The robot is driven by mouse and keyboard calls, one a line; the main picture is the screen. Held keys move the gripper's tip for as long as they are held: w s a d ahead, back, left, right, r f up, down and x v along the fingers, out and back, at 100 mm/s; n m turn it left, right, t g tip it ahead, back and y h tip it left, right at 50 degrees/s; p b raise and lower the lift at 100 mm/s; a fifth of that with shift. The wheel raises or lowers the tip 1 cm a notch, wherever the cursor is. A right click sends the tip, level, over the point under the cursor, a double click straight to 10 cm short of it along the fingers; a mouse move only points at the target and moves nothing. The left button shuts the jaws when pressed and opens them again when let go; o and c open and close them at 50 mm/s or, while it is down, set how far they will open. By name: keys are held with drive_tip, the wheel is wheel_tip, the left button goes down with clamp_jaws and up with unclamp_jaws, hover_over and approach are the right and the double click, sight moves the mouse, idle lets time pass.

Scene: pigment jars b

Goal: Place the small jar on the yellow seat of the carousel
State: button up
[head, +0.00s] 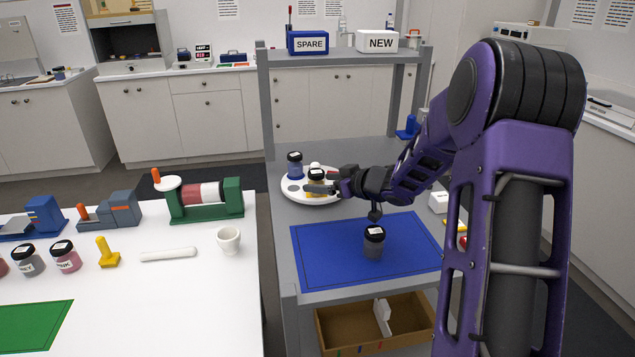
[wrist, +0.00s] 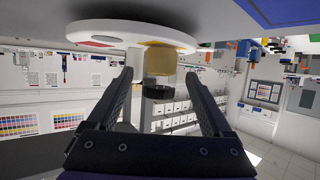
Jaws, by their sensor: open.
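The white round carousel (head: 293,196) stands on the grey bench. In the wrist view the carousel (wrist: 85,32) appears upside down, with a red spot and a little yellow beside the jar. A small jar (head: 316,175) with ochre contents and a dark lid is upright at the carousel, apparently on the yellow seat, which it mostly hides. In the wrist view this jar (wrist: 159,62) shows between the fingertips. My gripper (head: 321,188) is open, its fingers (wrist: 159,75) on either side of the jar with visible gaps. Exact contact with the seat is hard to see.
A blue jar (head: 295,167) stands on the carousel's back left. A grey jar (head: 374,244) stands on the blue mat (head: 320,262) in front. A shelf with SPARE (head: 308,42) and NEW (head: 381,41) boxes rises behind. A white table (head: 190,310) lies left.

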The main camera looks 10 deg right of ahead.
drive_tip(key=p+v, duration=0.1)
drive_tip(key=v, duration=0.8)
drive_tip(key=shift+s+r, duration=0.15)
drive_tip(key=shift+s, duration=0.05)
drive_tip(key=shift+d, duration=0.15)
